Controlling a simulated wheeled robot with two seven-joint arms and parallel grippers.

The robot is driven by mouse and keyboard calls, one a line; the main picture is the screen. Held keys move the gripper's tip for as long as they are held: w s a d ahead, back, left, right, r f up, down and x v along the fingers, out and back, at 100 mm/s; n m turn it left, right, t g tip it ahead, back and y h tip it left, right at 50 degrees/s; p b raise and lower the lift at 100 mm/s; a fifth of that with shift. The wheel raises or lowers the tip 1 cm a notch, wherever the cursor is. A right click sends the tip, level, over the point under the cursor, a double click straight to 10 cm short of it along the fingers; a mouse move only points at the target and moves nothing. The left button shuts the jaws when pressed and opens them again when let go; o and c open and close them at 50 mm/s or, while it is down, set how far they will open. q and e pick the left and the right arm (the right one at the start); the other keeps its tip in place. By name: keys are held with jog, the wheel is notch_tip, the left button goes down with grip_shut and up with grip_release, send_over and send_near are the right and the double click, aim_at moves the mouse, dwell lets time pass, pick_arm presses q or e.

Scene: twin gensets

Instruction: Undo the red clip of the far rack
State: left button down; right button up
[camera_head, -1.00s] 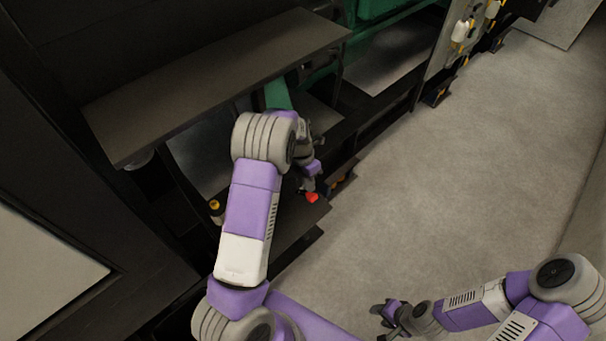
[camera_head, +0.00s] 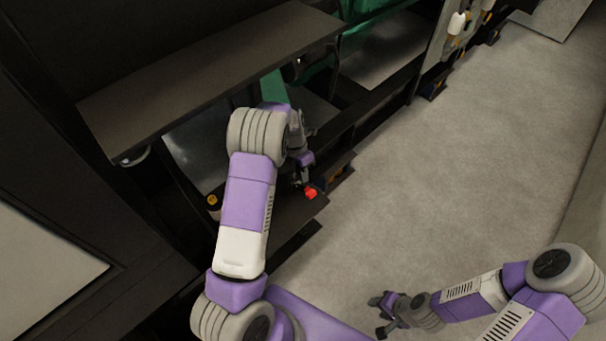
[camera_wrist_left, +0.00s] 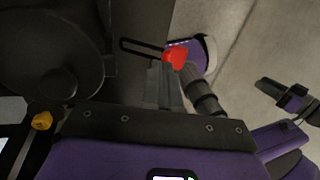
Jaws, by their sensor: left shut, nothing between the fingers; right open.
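The red clip (camera_head: 311,193) is a small bright red piece at the outer edge of a low dark ledge beside the floor. It also shows in the left wrist view (camera_wrist_left: 175,55), just beyond the fingertips, near a thin dark loop. My left gripper (camera_head: 299,186) is shut and empty, pointing down just left of the clip. In the left wrist view its closed fingers (camera_wrist_left: 165,84) end close to the clip; whether they touch it I cannot tell. My right gripper (camera_head: 381,316) is open and empty over the floor at the lower right.
A wide dark shelf (camera_head: 215,80) overhangs the ledge at the upper left. A yellow knob (camera_head: 212,200) sits left of my left forearm. Green machinery (camera_head: 362,8) and a panel with handles stand at the back. The grey floor (camera_head: 450,170) on the right is clear.

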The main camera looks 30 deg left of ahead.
pick_arm(q)
jog(key=v, duration=0.7)
jog(key=shift+r, duration=0.2)
jog(key=shift+s+a, duration=0.1)
